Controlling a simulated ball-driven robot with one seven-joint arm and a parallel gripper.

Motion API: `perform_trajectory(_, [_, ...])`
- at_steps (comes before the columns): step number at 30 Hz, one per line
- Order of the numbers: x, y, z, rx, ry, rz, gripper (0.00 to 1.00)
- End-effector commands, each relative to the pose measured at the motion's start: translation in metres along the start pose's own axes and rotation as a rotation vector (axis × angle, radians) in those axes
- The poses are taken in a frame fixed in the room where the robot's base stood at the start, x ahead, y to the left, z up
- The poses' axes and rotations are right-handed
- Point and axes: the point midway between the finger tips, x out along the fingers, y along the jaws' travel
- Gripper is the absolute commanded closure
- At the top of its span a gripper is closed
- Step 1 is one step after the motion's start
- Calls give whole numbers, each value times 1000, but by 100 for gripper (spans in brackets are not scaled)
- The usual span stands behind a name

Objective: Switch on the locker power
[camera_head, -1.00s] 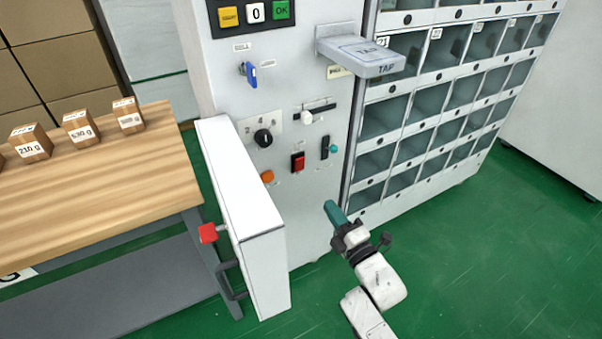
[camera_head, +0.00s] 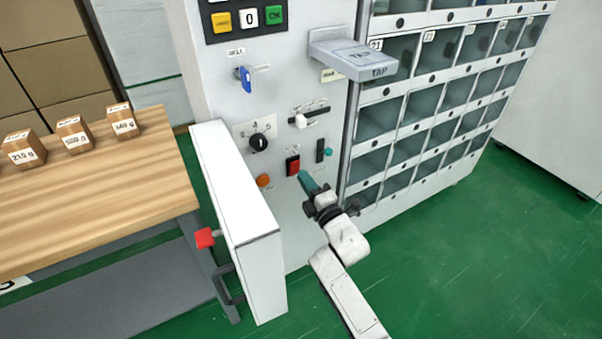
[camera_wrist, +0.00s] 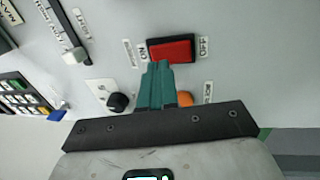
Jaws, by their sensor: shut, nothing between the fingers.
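A red rocker switch (camera_head: 293,165) in a black frame sits low on the grey control panel (camera_head: 272,215). In the wrist view the switch (camera_wrist: 171,46) lies between an "ON" label on the left and an "OFF" label on the right. My gripper (camera_head: 303,175) is shut, its teal fingers empty, with the tips just below and right of the switch in the head view. In the wrist view the fingertips (camera_wrist: 159,64) overlap the switch's lower edge towards the ON side. I cannot tell whether they touch it. Which way the rocker is tilted is unclear.
Around the switch are an orange button (camera_head: 263,181), a black rotary knob (camera_head: 259,142), a slider (camera_head: 301,121) and a teal-knobbed lever (camera_head: 327,152). A white open door (camera_head: 237,190) stands on the left. The TAP shelf (camera_head: 360,60) juts out above. Lockers (camera_head: 400,110) stand right.

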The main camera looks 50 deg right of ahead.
Motion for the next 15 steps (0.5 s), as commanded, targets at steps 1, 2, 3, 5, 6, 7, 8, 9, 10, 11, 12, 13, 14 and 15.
perform_trajectory(1, [8, 1, 0, 0, -1, 1, 100])
perform_trajectory(2, [11, 1, 0, -1, 0, 1, 100])
perform_trajectory(3, [15, 1, 0, -1, 0, 1, 100])
perform_trajectory(5, [19, 0, 0, -1, 0, 0, 100])
perform_trajectory(6, [22, 0, 0, -1, 0, 1, 100])
perform_trajectory(7, [23, 0, 0, -1, 0, 1, 100])
perform_trajectory(8, [24, 0, 0, -1, 0, 1, 100])
perform_trajectory(9, [25, 0, 0, -1, 0, 0, 100])
perform_trajectory(10, [26, 0, 0, -1, 0, 0, 100])
perform_trajectory(11, [26, 0, 0, -1, 0, -1, 100])
perform_trajectory(12, [26, 0, 0, -1, 0, -1, 100])
perform_trajectory(13, [26, 0, 0, -1, 0, -1, 100])
perform_trajectory(14, [26, 0, 0, -1, 0, -1, 100])
perform_trajectory(15, [26, 0, 0, -1, 0, -1, 100])
